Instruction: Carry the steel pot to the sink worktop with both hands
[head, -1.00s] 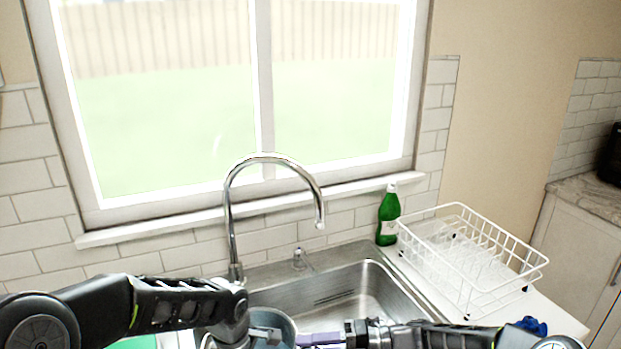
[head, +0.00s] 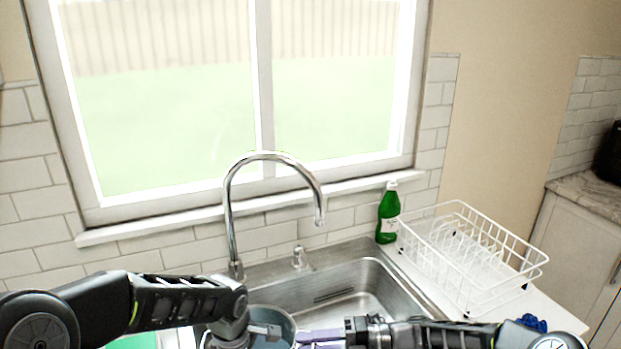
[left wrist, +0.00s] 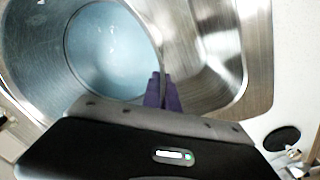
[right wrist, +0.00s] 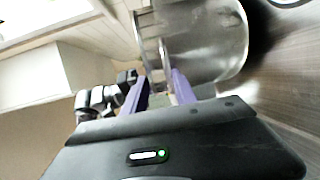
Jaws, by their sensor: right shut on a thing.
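The steel pot (head: 284,318) shows at the bottom of the head view, partly hidden by my left gripper (head: 268,331). The left wrist view looks into its round, bluish interior (left wrist: 112,45). The left gripper's purple fingers (left wrist: 162,90) are close together at the pot's rim and look shut on it. My right gripper (head: 322,338) is at the pot's right side. Its fingers (right wrist: 160,82) are shut on the pot's side handle in the right wrist view, where the pot's steel wall (right wrist: 208,38) shows. The sink worktop (head: 405,262) lies around the steel sink (head: 395,290).
A curved tap (head: 232,215) rises behind the sink, near the pot. A green bottle (head: 388,215) and a white wire dish rack (head: 470,258) stand on the worktop at right. A blue item (head: 532,323) lies near the worktop's front right. A window is behind.

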